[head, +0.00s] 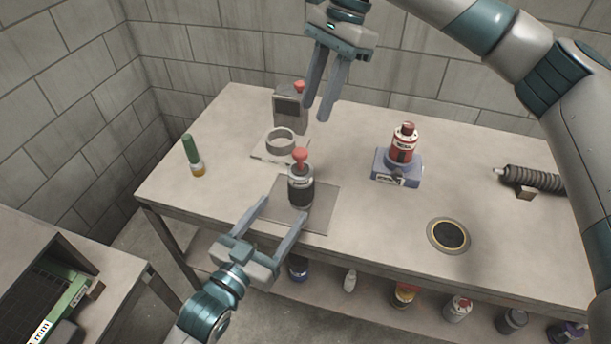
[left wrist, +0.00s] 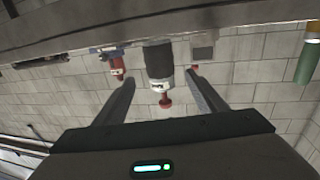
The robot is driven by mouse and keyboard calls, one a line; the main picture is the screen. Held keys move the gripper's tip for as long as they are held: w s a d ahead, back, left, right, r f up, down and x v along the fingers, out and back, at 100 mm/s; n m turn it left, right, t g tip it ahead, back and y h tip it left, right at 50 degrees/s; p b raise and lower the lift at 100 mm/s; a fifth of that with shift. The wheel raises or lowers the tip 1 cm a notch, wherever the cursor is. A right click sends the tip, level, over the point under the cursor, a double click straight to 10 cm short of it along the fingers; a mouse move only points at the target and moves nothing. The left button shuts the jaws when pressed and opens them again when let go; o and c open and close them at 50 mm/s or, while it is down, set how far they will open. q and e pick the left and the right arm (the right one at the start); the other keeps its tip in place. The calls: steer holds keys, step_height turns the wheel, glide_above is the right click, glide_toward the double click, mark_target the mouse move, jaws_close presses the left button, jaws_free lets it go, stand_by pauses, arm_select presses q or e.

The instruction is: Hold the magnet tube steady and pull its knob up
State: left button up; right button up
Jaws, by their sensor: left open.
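The magnet tube (head: 301,187) stands upright on a grey square plate near the front of the table, with a dark mesh body, a pale top band and a red knob (head: 300,156) above. My left gripper (head: 283,212) is open in front of it, with its fingers reaching toward the tube. In the left wrist view the tube (left wrist: 158,60) appears upside down between the two spread fingers (left wrist: 160,80), and its red knob (left wrist: 165,102) points down in the picture. My right gripper (head: 318,110) hangs above the back of the table, fingers apart and empty.
A grey box with a red knob (head: 291,110) and a metal ring (head: 281,141) stand behind the tube. A red device on a blue base (head: 398,165) stands to the right, a green-capped bottle (head: 193,155) to the left. A round dark inset (head: 448,235) lies front right.

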mark_target(308, 174)
arm_select(q)
steer(key=x, duration=1.3)
steer(key=shift+w+d, duration=0.2)
steer(key=shift+w, duration=0.1)
steer(key=shift+c, duration=0.6)
